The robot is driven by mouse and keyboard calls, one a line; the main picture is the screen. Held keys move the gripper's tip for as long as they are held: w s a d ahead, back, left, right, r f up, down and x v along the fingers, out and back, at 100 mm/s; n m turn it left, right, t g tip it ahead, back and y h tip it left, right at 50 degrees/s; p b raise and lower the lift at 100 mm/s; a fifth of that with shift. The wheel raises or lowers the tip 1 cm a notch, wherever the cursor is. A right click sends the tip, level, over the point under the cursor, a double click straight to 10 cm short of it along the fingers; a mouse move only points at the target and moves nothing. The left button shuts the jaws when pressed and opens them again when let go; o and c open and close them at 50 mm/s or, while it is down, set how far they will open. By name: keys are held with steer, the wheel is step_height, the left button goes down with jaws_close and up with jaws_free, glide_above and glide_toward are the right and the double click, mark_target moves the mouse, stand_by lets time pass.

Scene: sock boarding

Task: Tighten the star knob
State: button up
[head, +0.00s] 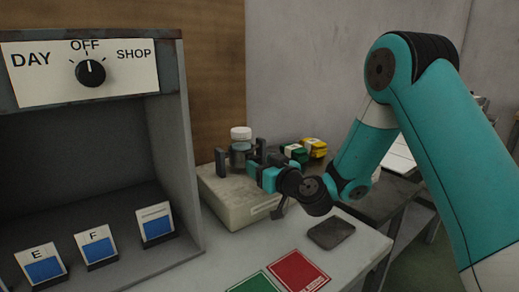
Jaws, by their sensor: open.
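No star knob can be made out in the head view. My gripper (240,161) is in the middle of the picture, over a beige box (233,209). Its two dark fingers are apart. A small jar (240,145) with a white lid shows between and above the fingers. I cannot tell whether the fingers touch it or only stand in front of it. The gripper and wrist hide part of the box top.
A selector dial (90,72) points to OFF on a panel at left. Cards in blue-fronted holders (97,248) stand in the bay below. Red (299,271) and green cards and a dark pad (331,233) lie on the bench. Yellow and green packs (314,147) sit behind my wrist.

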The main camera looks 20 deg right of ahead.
steer(key=shift+w+a+p, duration=0.2)
steer(key=shift+w+p, duration=0.25)
steer(key=shift+w, duration=0.2)
steer(key=c, duration=0.9)
steer(key=shift+f+m, duration=0.1)
steer(key=shift+m, duration=0.2)
steer(key=shift+m+b, duration=0.6)
steer(key=shift+m, duration=0.6)
steer(key=shift+d+m, duration=0.1)
steer(key=shift+m, duration=1.4)
steer(key=shift+b, duration=0.3)
